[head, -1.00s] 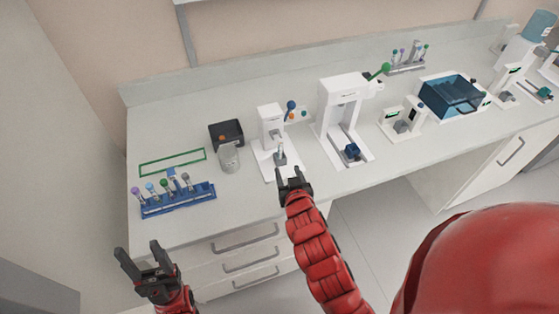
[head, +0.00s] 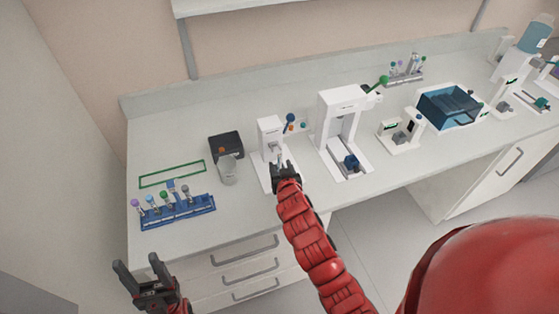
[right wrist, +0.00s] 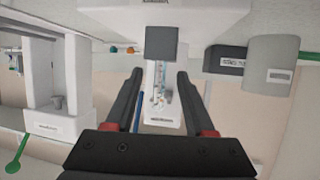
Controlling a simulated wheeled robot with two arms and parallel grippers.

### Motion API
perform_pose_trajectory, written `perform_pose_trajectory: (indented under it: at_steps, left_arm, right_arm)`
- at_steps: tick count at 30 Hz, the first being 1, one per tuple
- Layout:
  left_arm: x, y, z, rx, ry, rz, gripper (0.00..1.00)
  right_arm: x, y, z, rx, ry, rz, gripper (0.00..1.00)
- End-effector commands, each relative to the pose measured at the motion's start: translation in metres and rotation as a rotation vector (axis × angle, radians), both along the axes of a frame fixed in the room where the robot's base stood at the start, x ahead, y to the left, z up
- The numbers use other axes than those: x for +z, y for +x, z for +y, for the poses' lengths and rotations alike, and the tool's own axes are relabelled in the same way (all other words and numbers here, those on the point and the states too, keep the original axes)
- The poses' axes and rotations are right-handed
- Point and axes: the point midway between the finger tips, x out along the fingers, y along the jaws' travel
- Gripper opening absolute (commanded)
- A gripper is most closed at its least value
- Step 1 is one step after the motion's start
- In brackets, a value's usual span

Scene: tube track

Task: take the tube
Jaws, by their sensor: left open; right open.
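A clear tube (head: 280,157) stands at the front of a small white machine (head: 269,128), partly hidden by my right gripper. My right gripper (head: 286,167) is open over the bench's front part, right at the machine. In the right wrist view the clear tube (right wrist: 161,84) shows between the two spread fingers (right wrist: 160,76), below a dark grey square block (right wrist: 162,42); I cannot tell whether the fingers touch it. Other capped tubes stand in a blue rack (head: 178,212) at the left. My left gripper (head: 140,262) is open and empty, in front of the bench at the left.
A black device (head: 226,145) and a grey cylinder (head: 228,170) stand left of the machine. A taller white machine (head: 342,105) stands right of it. A green outlined rectangle (head: 172,174) lies behind the rack. A blue bin (head: 448,106) stands further right.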

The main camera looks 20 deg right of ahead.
Motion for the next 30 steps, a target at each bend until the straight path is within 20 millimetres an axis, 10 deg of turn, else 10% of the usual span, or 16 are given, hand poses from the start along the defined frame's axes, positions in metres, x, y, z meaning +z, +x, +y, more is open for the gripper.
perform_pose_trajectory:
  at_steps: [11,20,30]
  left_arm:
    - [0.0031,0.0,0.0,0.0,0.0,0.0,0.58]
    - [0.0031,0.0,0.0,0.0,0.0,0.0,0.58]
    - [0.0026,0.0,0.0,0.0,0.0,0.0,0.58]
  right_arm:
    - [-0.0035,0.0062,-0.0009,0.0,-0.001,0.0,0.54]
    - [-0.0034,0.0061,-0.0009,0.0,-0.001,0.0,0.0]
    - [-0.0025,0.0062,-0.001,0.0,0.0,0.0,0.0]
